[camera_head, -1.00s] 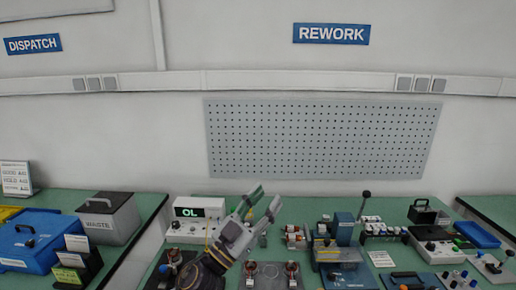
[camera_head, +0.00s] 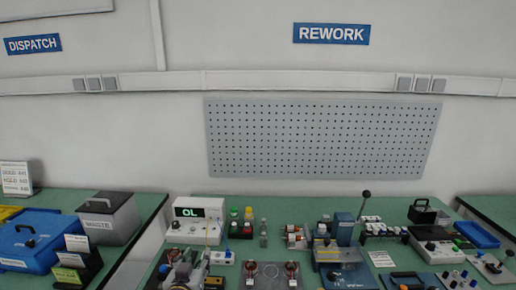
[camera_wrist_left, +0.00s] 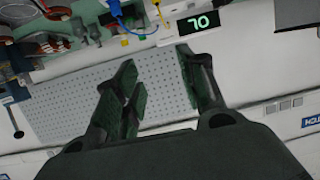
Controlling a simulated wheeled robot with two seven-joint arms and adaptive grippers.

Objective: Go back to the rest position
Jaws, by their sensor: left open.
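The meter also shows upside down in the left wrist view (camera_wrist_left: 187,27). My right gripper is not in view.
Small bottles (camera_head: 240,222), copper-wound parts (camera_head: 291,269), a blue press (camera_head: 341,232) and a grey box (camera_head: 436,245) crowd the bench. A pegboard (camera_head: 318,139) hangs on the wall.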

